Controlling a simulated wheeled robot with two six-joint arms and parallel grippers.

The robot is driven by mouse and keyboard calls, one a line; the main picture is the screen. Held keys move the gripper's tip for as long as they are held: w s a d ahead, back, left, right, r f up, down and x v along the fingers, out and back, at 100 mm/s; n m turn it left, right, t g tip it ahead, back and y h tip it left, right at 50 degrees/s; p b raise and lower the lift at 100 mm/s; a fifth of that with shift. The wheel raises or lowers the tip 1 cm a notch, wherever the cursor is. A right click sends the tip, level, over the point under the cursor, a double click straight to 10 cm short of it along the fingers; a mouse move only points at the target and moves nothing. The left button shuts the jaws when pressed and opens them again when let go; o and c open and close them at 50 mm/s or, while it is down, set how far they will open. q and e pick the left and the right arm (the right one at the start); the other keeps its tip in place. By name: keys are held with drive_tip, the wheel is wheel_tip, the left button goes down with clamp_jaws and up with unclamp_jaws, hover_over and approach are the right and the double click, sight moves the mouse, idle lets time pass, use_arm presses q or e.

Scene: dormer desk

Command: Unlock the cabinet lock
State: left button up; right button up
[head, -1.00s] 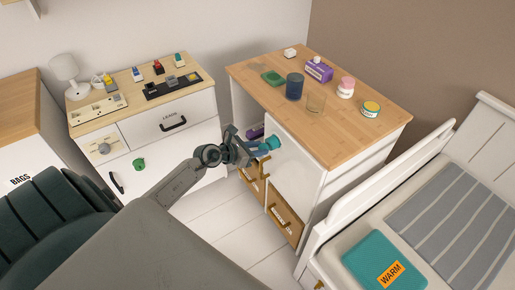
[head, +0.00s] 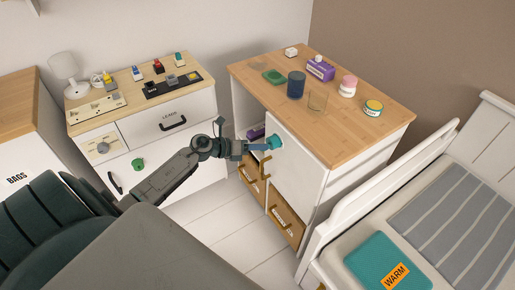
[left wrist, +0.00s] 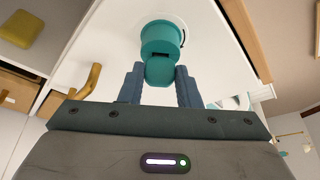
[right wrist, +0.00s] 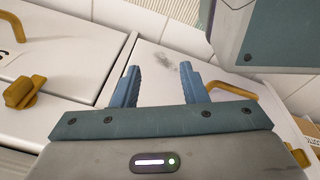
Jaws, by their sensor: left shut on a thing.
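The cabinet lock (head: 274,142) is a teal round knob on the white door (head: 296,175) of the wood-topped cabinet. In the left wrist view the lock (left wrist: 160,38) has a round body with a dark slot, and a teal tab (left wrist: 159,71) below it. My left gripper (head: 262,146) reaches the lock from the left. Its blue fingers (left wrist: 159,84) are shut on the teal tab, one on each side. My right gripper (right wrist: 162,72) is open and empty in the right wrist view; it is outside the head view.
A gold handle (head: 264,166) is on the cabinet just below the lock. A white drawer unit (head: 165,125) is at left, and a bed (head: 440,215) at right.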

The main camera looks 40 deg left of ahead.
use_arm(q)
drive_tip(key=n+h, duration=0.1)
drive_tip(key=n, duration=0.1)
drive_tip(key=shift+f+n+b, duration=0.1)
drive_tip(key=shift+n+b, duration=0.2)
drive_tip(key=shift+n, duration=0.1)
drive_tip(key=n+h, duration=0.1)
drive_tip(key=n, duration=0.1)
drive_tip(key=n+t+h+b, duration=0.1)
drive_tip(key=n, duration=0.1)
drive_tip(key=shift+a+f, duration=0.15)
drive_tip(key=shift+f, duration=0.2)
drive_tip(key=o, duration=1)
drive_tip(key=shift+r+n, duration=0.1)
drive_tip(key=shift+n, duration=0.2)
